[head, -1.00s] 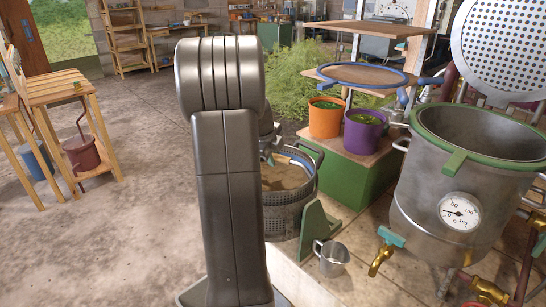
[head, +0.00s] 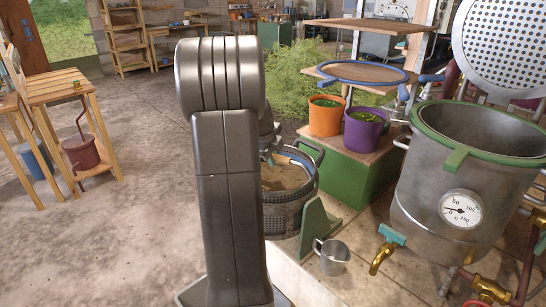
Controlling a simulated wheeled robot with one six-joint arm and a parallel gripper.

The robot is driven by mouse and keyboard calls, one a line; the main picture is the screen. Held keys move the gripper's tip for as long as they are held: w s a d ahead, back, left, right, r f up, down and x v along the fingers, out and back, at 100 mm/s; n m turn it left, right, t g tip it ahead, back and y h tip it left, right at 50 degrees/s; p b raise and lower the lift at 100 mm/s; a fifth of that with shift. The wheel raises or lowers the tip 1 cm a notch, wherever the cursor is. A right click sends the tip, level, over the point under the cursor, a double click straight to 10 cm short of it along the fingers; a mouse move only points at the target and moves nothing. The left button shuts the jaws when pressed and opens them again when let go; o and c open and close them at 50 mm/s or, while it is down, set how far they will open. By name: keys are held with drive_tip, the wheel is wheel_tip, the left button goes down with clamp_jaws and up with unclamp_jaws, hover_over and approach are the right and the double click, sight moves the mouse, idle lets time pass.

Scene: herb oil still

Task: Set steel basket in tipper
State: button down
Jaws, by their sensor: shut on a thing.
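The steel basket (head: 295,212), a round dark perforated tub with a raised handle at its right rim, stands just right of my arm in the head view. My arm hides its left part. I cannot tell whether the basket's base touches anything.
A green box (head: 352,185) with an orange pot (head: 325,116) and a purple pot (head: 364,131) stands behind. A metal mug (head: 332,258) is near the bracket. A large steel still pot (head: 440,190) with taps fills the right.

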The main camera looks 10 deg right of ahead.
drive_tip(key=c, duration=1.2)
unclamp_jaws()
drive_tip(key=shift+s+f, duration=0.1)
drive_tip(key=shift+f, duration=0.15)
drive_tip(key=shift+r+p, duration=2.45)
drive_tip(key=shift+r, duration=2.2)
drive_tip(key=shift+f, duration=0.15)
wheel_tip(320, 180, down, 9)
drive_tip(key=b, duration=0.5)
drive_tip(key=shift+r, duration=0.25)
